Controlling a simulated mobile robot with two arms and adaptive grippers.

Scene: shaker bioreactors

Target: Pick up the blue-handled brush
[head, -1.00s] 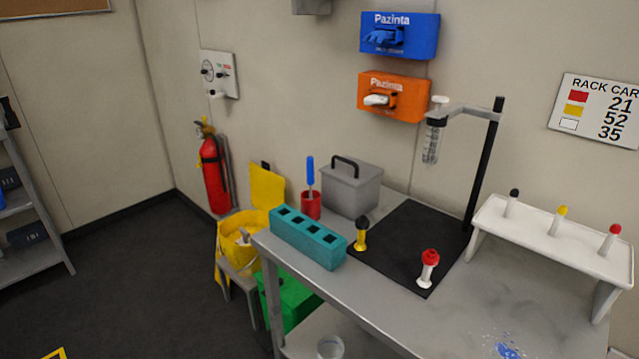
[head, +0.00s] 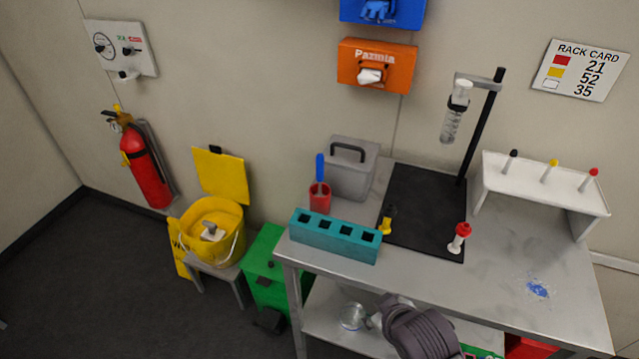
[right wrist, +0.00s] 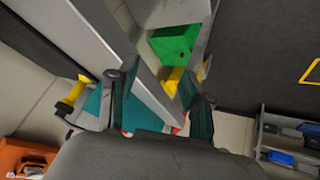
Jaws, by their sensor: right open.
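The blue-handled brush (head: 320,167) stands upright in a red cup (head: 319,199) on the bench, handle up, its lower end hidden in the cup. The cup is behind the teal rack (head: 335,238) and left of the grey lidded box. My right arm shows at the bottom of the head view, in front of the bench. In the right wrist view my right gripper (right wrist: 166,68) is open and empty, with part of the teal rack (right wrist: 145,112) beyond it. The brush cannot be made out there. My left gripper is not in view.
The grey box (head: 352,172) stands close beside the cup. A white rack (head: 540,187) is at right. A blue spill (head: 538,290) marks the bare benchtop.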

